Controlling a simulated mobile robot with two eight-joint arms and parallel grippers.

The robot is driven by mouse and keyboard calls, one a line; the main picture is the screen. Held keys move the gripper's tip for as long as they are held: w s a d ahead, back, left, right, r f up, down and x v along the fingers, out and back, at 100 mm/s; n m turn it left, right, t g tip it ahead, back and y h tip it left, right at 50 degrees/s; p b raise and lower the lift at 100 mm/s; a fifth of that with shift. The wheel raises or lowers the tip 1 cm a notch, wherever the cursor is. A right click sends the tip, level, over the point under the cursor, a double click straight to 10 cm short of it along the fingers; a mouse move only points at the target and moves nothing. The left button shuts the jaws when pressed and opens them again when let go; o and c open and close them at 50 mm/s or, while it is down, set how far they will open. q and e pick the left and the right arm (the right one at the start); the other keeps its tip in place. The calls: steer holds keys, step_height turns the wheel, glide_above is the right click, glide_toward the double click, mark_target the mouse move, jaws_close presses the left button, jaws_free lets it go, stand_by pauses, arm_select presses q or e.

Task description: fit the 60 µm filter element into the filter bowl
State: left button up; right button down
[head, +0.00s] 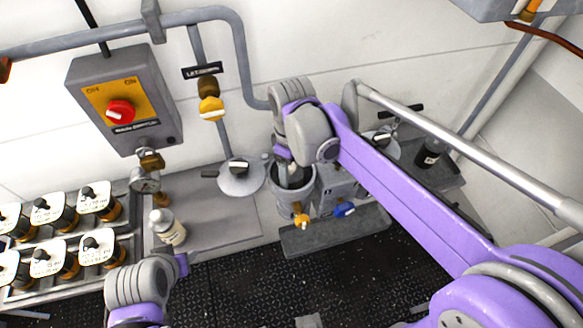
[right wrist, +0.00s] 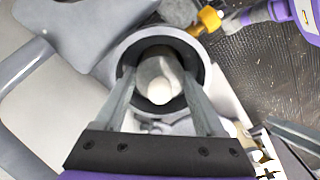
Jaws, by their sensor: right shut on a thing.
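The filter bowl (head: 280,201) is a grey cup with a dark inner rim, standing open by the wall in the middle of the head view. My right gripper (head: 290,172) points down into its mouth. In the right wrist view, its two fingers (right wrist: 163,92) are shut on a pale, round-topped filter element (right wrist: 158,72). The element is at least partly inside the ring of the bowl (right wrist: 203,62). Its lower end and any marking are hidden, so seating cannot be told.
Yellow (head: 301,221) and blue (head: 344,209) valve handles sit close to the bowl. A round lid with a dark handle (head: 240,180) lies left of it. A white bottle (head: 166,229), several white-topped canisters (head: 57,212) and a red-knobbed switch box (head: 121,111) are farther left.

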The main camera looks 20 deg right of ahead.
steer(key=shift+f, duration=0.1)
steer(key=shift+f+b, duration=0.35)
steer(key=shift+f, duration=0.15)
steer(key=shift+c, duration=1.3)
jaws_free()
steer(key=shift+r, duration=0.2)
step_height(320, 180, up, 13)
steer(key=p, duration=0.1)
steer(key=shift+f, duration=0.1)
